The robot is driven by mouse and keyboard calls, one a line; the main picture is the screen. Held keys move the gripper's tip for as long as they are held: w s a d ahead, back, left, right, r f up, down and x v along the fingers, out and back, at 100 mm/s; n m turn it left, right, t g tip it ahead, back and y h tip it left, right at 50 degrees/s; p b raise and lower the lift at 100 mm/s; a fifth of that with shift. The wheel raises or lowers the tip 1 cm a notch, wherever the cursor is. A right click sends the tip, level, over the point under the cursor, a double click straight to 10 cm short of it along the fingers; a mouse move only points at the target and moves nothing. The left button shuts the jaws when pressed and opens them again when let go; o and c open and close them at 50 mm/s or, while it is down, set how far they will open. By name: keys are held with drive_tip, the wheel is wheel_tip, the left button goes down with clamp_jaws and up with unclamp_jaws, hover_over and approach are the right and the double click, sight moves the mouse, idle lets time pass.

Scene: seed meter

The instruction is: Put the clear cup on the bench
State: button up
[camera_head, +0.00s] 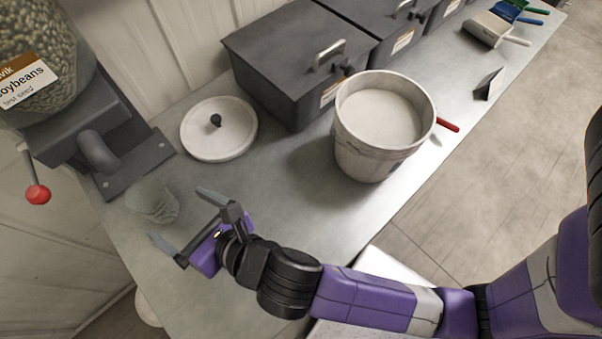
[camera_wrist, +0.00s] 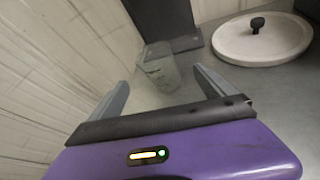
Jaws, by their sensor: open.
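Nothing is held. Whether anything is inside the cup is too faint to tell.
The seed meter (camera_head: 105,140) with its soybean jar (camera_head: 45,60) and red-knobbed lever (camera_head: 38,194) stands behind the cup. A round white lid (camera_head: 218,130), a white bucket (camera_head: 370,160) and dark lidded bins (camera_head: 290,70) stand to the right. The bench between gripper and bucket is clear.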

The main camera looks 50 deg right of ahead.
drive_tip(key=s+d+f+m, duration=0.1)
drive_tip(key=s+m, duration=0.1)
drive_tip(key=s+d+f+m, duration=0.1)
drive_tip(key=s+m, duration=0.1)
drive_tip(key=m, duration=0.1)
drive_tip(key=s+d+f+m, duration=0.1)
drive_tip(key=s+d+m, duration=0.1)
drive_tip(key=s+m, duration=0.1)
drive_tip(key=s+d+m, duration=0.1)
drive_tip(key=s+m, duration=0.1)
drive_tip(key=m, duration=0.1)
drive_tip(key=s+d+m, duration=0.1)
drive_tip(key=s+m, duration=0.1)
drive_tip(key=m, duration=0.1)
drive_tip(key=s+d+m, duration=0.2)
drive_tip(key=s+m, duration=0.1)
drive_tip(key=shift+r+m+y, duration=0.1)
drive_tip(key=shift+m+y, duration=0.2)
drive_tip(key=shift+m, duration=0.1)
drive_tip(key=s+d+r+m+h, duration=0.1)
drive_tip(key=s+d+r+m, duration=0.2)
drive_tip(key=s+m, duration=0.2)
drive_tip(key=s+d+r+m+t+h, duration=0.1)
drive_tip(key=s+d+r+m, duration=0.2)
drive_tip(key=m, duration=0.9)
drive_tip(key=s+d, duration=0.1)
drive_tip(key=s, duration=0.2)
drive_tip(key=shift+s+d+r, duration=0.15)
drive_tip(key=shift+s+d, duration=0.05)
